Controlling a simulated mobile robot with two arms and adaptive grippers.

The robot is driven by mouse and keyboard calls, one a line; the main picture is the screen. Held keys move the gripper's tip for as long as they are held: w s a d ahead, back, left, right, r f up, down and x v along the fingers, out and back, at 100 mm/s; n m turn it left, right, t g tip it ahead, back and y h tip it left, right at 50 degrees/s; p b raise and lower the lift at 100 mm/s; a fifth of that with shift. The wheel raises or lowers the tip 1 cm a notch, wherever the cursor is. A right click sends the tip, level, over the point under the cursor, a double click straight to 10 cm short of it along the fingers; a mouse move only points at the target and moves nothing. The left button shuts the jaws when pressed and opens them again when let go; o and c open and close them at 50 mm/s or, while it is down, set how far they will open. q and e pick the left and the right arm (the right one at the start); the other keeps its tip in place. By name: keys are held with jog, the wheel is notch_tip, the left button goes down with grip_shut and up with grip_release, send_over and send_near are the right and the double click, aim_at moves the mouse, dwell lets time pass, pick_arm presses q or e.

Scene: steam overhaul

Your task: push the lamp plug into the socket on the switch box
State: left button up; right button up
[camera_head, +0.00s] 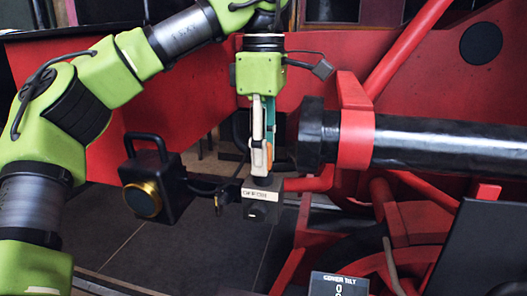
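The grey switch box (262,213) with an OFF/ON label is near the centre. My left gripper (260,168) points straight down just above it, its fingers side by side. Whether they touch the box or hold anything is unclear; a narrow teal strip shows beside the fingers. The black lamp (155,187) with a brass ring and a top handle is to the left. A dark cable runs from it toward the box, and a small dark piece (226,196), possibly the plug, shows at the box's left side. The socket cannot be made out. My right gripper is not in view.
A thick black cylinder with a flanged end (312,140) and a red collar (356,140) stand close to the right of my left gripper. Red machine panels fill the back. Dark floor tiles (190,250) lie below. A small labelled dark box (338,286) is at bottom right.

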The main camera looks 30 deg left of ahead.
pick_arm(q)
jog(key=shift+r, duration=0.1)
jog(key=shift+r, duration=5.9)
